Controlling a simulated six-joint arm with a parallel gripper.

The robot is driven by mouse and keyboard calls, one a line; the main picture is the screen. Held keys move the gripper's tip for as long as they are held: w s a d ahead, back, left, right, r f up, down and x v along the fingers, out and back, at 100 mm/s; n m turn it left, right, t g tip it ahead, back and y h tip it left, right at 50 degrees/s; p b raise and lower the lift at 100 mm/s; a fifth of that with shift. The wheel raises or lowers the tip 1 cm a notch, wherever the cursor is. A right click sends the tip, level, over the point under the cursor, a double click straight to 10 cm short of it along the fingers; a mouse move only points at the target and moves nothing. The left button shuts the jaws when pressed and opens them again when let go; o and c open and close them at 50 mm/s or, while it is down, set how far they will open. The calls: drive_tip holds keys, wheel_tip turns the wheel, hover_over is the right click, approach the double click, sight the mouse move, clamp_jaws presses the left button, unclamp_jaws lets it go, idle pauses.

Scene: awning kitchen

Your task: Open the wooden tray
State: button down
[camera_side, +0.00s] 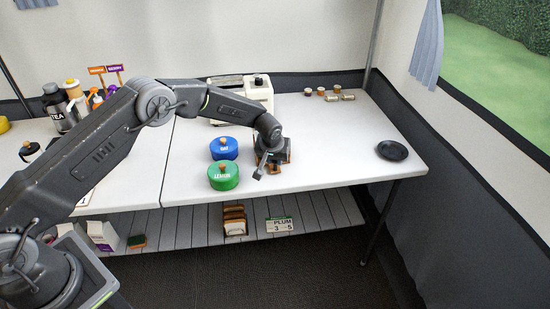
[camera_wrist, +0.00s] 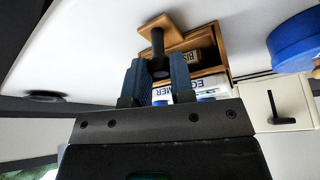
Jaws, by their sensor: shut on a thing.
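The wooden tray (camera_wrist: 222,42) shows in the wrist view, with labelled packets inside it, one reading "BIS". A flat wooden piece (camera_wrist: 152,24) with a black handle (camera_wrist: 158,42) is beside it; I cannot tell how the two are joined. My gripper (camera_wrist: 158,68) has its two blue fingers on either side of the black handle and is shut on it. In the side view my gripper (camera_side: 271,160) is low over the white table and hides most of the tray; only bits of wood (camera_side: 287,158) show around it.
A green LEMON tin (camera_side: 223,178) and a blue tin (camera_side: 224,149) stand just left of my gripper. A white appliance (camera_side: 258,92) stands behind. A black dish (camera_side: 392,151) lies at the right, with clear table between. Small jars (camera_side: 320,91) are at the back.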

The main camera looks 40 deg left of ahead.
drive_tip(key=s+d, duration=0.6)
drive_tip(key=shift+s+d, duration=0.35)
drive_tip(key=c, duration=1.3)
unclamp_jaws()
drive_tip(key=shift+r, duration=0.1)
drive_tip(key=v, duration=1.3)
drive_tip(key=shift+s+r, duration=0.15)
drive_tip(key=shift+r, duration=0.15)
